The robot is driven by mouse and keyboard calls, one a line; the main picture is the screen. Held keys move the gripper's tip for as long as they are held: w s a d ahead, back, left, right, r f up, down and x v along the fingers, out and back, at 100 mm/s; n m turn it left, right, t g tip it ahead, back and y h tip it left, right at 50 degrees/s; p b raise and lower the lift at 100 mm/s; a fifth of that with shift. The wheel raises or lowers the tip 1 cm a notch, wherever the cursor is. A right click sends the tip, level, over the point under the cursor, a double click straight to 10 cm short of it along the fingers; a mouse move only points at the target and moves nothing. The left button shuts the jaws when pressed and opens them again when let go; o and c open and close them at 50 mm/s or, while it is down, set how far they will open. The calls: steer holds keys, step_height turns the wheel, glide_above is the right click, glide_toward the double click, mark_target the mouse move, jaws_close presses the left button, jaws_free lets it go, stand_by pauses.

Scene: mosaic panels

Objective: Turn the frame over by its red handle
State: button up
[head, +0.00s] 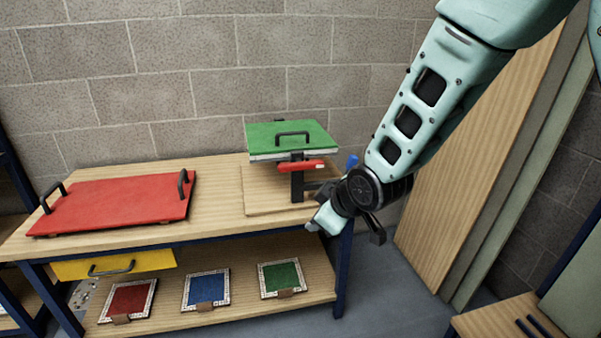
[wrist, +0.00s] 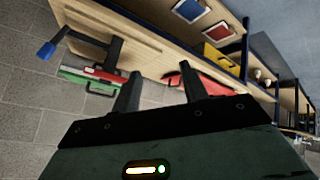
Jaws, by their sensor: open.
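The frame is a flat panel with a green top (head: 290,137) and a black handle on it, held level on a dark post over a wooden base at the table's right end. Its red handle (head: 302,166) juts out below the panel's front edge. In the wrist view the red handle (wrist: 96,73) and green panel (wrist: 75,79) appear upside down, left of my fingers. A blue-tipped lever (head: 352,162) stands right of the post. My gripper (wrist: 160,88) is open and empty, apart from the handle, to its lower right in the head view; my wrist partly hides it there.
A red board (head: 115,203) with two black handles lies on the table's left side. A yellow drawer (head: 120,264) is below. Several small mosaic panels lie on the lower shelf (head: 240,308). Tall boards (head: 490,150) lean at the right. The floor before the table is clear.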

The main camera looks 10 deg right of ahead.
steer(key=w+d+f+n+t+b, duration=0.2)
steer(key=w+d+f+n+t, duration=0.15)
steer(key=w, duration=0.55)
steer(key=n+t+y+b, duration=0.2)
steer(key=n+t+y, duration=0.3)
steer(key=n, duration=0.5)
glide_toward(304, 168)
steer(key=shift+m, duration=0.35)
steer(key=p+x, duration=0.1)
steer(key=x, duration=1)
steer(key=shift+w+a, duration=0.15)
steer(key=shift+w, duration=0.05)
jaws_close()
